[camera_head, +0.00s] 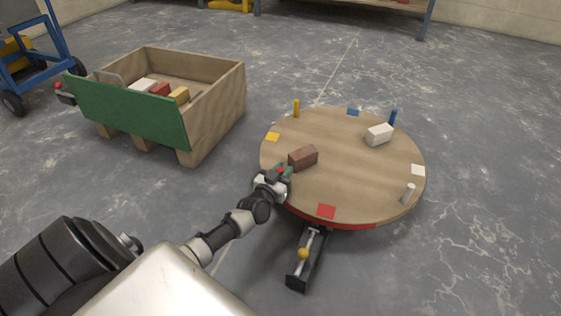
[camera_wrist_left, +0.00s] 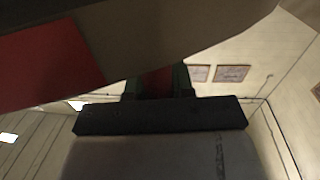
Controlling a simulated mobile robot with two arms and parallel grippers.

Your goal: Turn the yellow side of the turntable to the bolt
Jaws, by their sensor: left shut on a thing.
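The round wooden turntable (camera_head: 350,150) has a yellow patch (camera_head: 272,137) at its left, a blue one at the back, a white one at the right and a red patch (camera_head: 326,211) at the front. The bolt (camera_head: 308,256), a dark bracket with a yellow knob, stands at the front rim, near the red patch. My left gripper (camera_head: 281,173) is at the left front rim between the yellow and red patches. It is shut on a red peg, mostly hidden by the fingers; red shows between the fingers (camera_wrist_left: 158,82) in the left wrist view.
A yellow peg (camera_head: 296,108), blue peg (camera_head: 392,117) and white peg (camera_head: 408,192) stand near the rim. A brown block (camera_head: 303,158) and white block (camera_head: 379,134) lie on top. A wooden crate with a green front (camera_head: 130,113) stands left. Floor to the right is clear.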

